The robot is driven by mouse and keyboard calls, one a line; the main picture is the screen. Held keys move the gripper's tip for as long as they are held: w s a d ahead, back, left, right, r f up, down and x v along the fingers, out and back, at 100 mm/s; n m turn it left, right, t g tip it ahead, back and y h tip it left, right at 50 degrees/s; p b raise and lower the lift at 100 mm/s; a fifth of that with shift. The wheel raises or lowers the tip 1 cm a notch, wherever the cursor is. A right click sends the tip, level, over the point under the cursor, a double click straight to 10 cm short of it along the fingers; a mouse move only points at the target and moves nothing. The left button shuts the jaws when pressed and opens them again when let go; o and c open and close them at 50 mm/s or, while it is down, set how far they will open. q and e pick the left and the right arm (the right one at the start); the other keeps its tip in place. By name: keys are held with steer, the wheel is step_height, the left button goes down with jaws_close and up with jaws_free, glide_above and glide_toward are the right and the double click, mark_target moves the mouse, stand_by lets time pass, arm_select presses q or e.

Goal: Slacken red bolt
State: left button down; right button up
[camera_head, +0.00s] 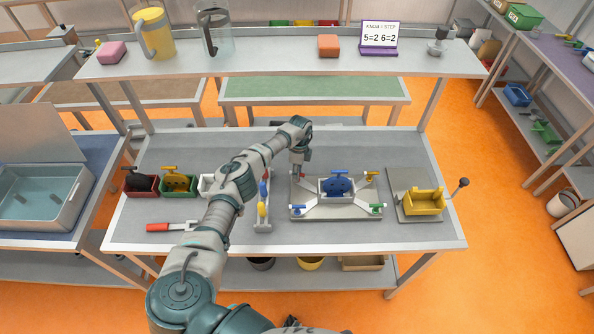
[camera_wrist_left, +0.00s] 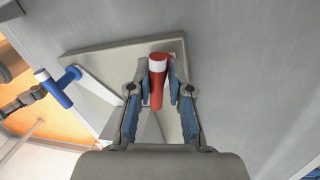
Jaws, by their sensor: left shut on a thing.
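The red bolt (camera_wrist_left: 158,85), a red handle with a white band at one end, is between the blue-padded fingers of my left gripper (camera_wrist_left: 159,96) in the left wrist view. The gripper is shut on it. In the head view my left gripper (camera_head: 299,168) is over the back left corner of a grey fixture plate (camera_head: 336,211), with little of the red bolt visible beside it. The plate's other corners carry a yellow bolt (camera_head: 372,176), a green bolt (camera_head: 377,208) and a blue bolt (camera_head: 297,209). My right gripper is out of view.
A blue part (camera_head: 337,186) sits mid-plate. A yellow box (camera_head: 424,202) is to the right, beside a black-knobbed lever (camera_head: 462,183). Red and green bins (camera_head: 180,185) and a red-handled tool (camera_head: 170,227) are to the left. A sign (camera_head: 379,37) reads "KNOB / STEP 5=2 6=2".

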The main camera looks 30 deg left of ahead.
arm_select(q)
steer(key=shift+w+r+n+p, duration=0.1)
steer(key=shift+r+n+p, duration=0.1)
steer(key=shift+n+p, duration=0.8)
steer(key=shift+n+h, duration=0.3)
steer(key=shift+n, duration=0.1)
steer(key=c, duration=1.1)
jaws_free()
steer(key=shift+c, duration=0.2)
steer(key=shift+o, duration=0.3)
steer(key=shift+f, duration=0.2)
steer(key=shift+a, duration=0.1)
steer(key=v, duration=1.2)
